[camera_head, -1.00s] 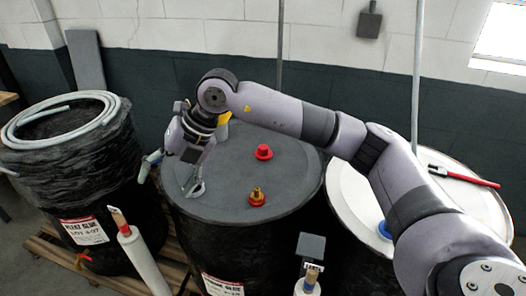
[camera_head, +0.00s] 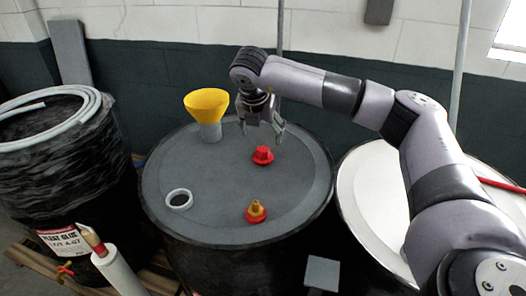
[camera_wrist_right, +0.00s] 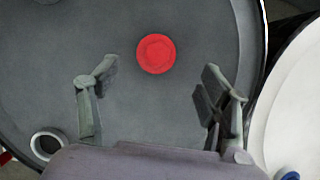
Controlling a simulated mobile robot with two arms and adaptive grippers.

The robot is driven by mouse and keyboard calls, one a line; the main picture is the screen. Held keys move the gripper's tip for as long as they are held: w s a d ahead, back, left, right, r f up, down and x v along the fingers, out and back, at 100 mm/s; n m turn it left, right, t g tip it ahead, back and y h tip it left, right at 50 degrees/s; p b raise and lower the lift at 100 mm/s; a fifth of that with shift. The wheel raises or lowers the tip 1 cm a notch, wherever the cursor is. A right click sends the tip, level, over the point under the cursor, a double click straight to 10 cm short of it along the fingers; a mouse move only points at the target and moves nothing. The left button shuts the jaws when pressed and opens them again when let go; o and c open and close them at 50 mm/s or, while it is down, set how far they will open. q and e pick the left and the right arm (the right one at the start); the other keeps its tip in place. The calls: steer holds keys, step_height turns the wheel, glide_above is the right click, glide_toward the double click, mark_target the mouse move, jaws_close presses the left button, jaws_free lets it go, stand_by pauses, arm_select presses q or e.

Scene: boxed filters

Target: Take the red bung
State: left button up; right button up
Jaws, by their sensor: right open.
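The red bung (camera_head: 263,155) sits on the grey lid of the middle drum (camera_head: 225,180). In the right wrist view the red bung (camera_wrist_right: 156,54) lies beyond the fingertips, between their lines and nearer the left finger. My right gripper (camera_head: 262,129) is open and empty above the lid, just behind and above the bung in the head view. In the right wrist view both fingers of the gripper (camera_wrist_right: 158,78) are spread wide with nothing between them. My left gripper does not show.
A red fitting with a brass top (camera_head: 256,211) stands in front of the bung. A yellow funnel (camera_head: 207,108) stands at the lid's back left, and a white ring (camera_head: 179,199) lies at left. A white-lidded drum (camera_head: 374,190) stands at right, a black-wrapped drum (camera_head: 70,165) at left.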

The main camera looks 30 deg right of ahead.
mark_target(263, 149)
steer(key=x, duration=0.3)
steer(key=shift+w+d+p, duration=0.1)
steer(key=shift+w+p, duration=0.05)
steer(key=shift+p, duration=0.25)
steer(key=shift+f, duration=0.4)
steer(key=shift+f+p, duration=0.25)
steer(key=shift+p, duration=0.2)
steer(key=p+x, duration=0.2)
steer(key=x, duration=0.2)
steer(key=shift+f, duration=0.45)
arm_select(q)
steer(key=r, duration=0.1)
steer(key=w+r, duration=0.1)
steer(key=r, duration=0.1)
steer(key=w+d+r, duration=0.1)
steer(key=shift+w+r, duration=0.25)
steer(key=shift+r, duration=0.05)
arm_select(e)
steer(key=shift+c, duration=0.6)
steer(key=c, duration=0.4)
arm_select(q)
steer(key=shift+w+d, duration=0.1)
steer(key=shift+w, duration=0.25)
arm_select(e)
steer(key=c, duration=0.6)
